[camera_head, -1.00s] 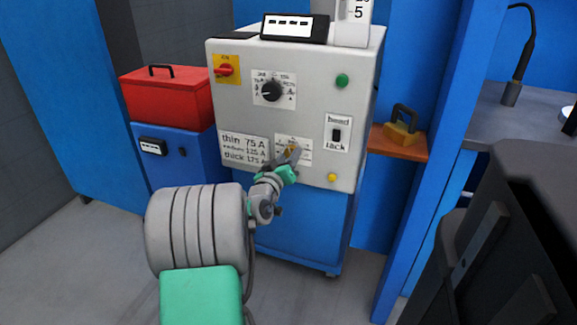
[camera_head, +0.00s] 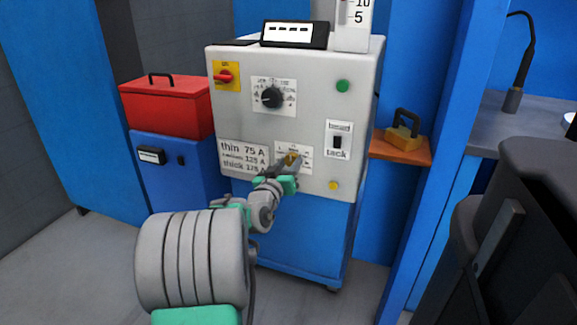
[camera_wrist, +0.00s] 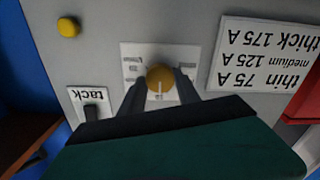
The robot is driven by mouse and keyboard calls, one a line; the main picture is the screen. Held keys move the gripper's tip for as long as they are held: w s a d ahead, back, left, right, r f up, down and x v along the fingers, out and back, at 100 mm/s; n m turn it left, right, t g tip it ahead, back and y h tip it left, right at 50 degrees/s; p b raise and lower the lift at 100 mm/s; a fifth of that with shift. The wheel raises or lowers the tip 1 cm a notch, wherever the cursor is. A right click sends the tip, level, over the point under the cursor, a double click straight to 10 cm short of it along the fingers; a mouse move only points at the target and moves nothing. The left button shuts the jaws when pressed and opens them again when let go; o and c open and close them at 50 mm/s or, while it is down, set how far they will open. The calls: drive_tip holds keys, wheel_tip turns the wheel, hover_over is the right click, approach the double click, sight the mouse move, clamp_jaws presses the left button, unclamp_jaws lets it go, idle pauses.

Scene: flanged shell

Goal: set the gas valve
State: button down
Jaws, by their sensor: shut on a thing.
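The gas valve is a round yellow-orange knob (camera_wrist: 160,79) with a pale pointer line, on a white label plate (camera_wrist: 131,51) on the front of the grey machine. It also shows, partly hidden by the fingers, in the head view (camera_head: 291,157). My gripper (camera_wrist: 159,88) has one dark finger on each side of the knob and is shut on it. In the head view my gripper (camera_head: 290,165) reaches the lower middle of the panel. The wrist picture is upside down, and the label's small marks are too small to read.
The machine's panel (camera_head: 225,120) also bears a red switch (camera_head: 224,76), a black dial (camera_head: 271,98), a green button (camera_head: 342,86), a bead/tack switch (camera_head: 338,143) and a yellow button (camera_head: 334,185). A current sign (camera_head: 243,157) sits left of the valve. A red toolbox (camera_head: 167,107) stands at left.

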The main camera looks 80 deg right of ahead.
drive_tip(key=c, duration=0.9)
unclamp_jaws()
drive_tip(key=a, duration=0.2)
drive_tip(key=a+p, duration=0.1)
drive_tip(key=a, duration=0.4)
drive_tip(key=shift+w+a+p, duration=0.3)
drive_tip(key=shift+w+a, duration=0.1)
